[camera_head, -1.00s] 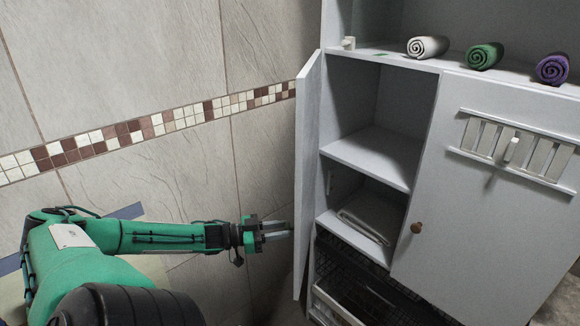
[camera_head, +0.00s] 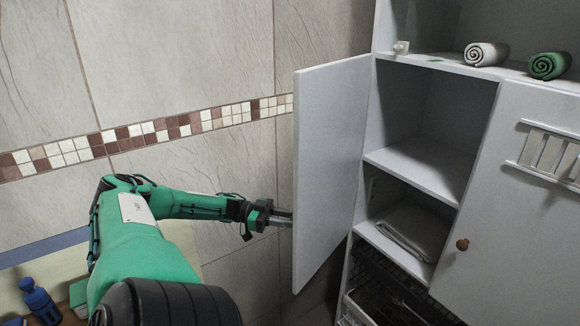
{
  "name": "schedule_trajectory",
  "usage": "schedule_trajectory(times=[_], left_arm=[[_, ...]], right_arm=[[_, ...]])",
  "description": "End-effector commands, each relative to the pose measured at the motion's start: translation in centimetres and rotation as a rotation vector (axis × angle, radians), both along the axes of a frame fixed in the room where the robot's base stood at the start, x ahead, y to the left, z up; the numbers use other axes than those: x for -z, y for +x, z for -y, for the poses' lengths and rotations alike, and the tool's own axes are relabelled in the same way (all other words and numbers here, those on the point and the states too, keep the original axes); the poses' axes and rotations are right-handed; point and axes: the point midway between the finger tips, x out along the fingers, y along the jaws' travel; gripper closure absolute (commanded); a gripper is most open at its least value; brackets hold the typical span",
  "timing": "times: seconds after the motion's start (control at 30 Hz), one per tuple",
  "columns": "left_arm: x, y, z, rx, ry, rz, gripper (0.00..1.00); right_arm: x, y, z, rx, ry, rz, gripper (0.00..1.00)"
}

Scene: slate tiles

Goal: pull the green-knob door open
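The left cabinet door (camera_head: 331,165) stands wide open, swung out to the left of the white cabinet (camera_head: 482,190). Its knob is not visible, as the door's outer face is turned away. My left gripper (camera_head: 285,219) is at the door's outer edge, on the left side of it. Its fingertips reach the edge and partly pass out of sight behind the door, so I cannot tell whether they hold anything. The right door, with a brown knob (camera_head: 462,244), is closed. My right gripper is not in view.
The open compartment has shelves (camera_head: 413,173) with a folded towel (camera_head: 404,228). A white rolled towel (camera_head: 486,54) and a green rolled towel (camera_head: 549,66) lie on the upper ledge. A tiled wall (camera_head: 180,60) stands behind my arm. A blue bottle (camera_head: 39,300) is at lower left.

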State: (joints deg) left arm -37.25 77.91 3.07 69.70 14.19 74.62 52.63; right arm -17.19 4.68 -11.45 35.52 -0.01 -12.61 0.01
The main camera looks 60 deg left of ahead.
Motion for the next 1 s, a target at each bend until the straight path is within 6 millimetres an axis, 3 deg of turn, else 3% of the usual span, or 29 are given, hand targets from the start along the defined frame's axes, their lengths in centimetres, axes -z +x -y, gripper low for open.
schedule_trajectory(times=[0.5,0.53,0.63,1.0], left_arm=[[0.04,-0.09,-0.26,0.009,0.000,0.000,1.00],[0.05,-0.09,-0.26,0.009,0.000,0.000,0.69],[0.04,-0.09,-0.26,0.009,0.000,0.000,0.50],[-0.38,-0.09,-0.29,0.008,0.000,0.000,0.50]], right_arm=[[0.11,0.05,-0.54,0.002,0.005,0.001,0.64],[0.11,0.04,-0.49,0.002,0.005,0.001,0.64],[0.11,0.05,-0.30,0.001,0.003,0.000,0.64],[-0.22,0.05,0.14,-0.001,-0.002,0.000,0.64]])
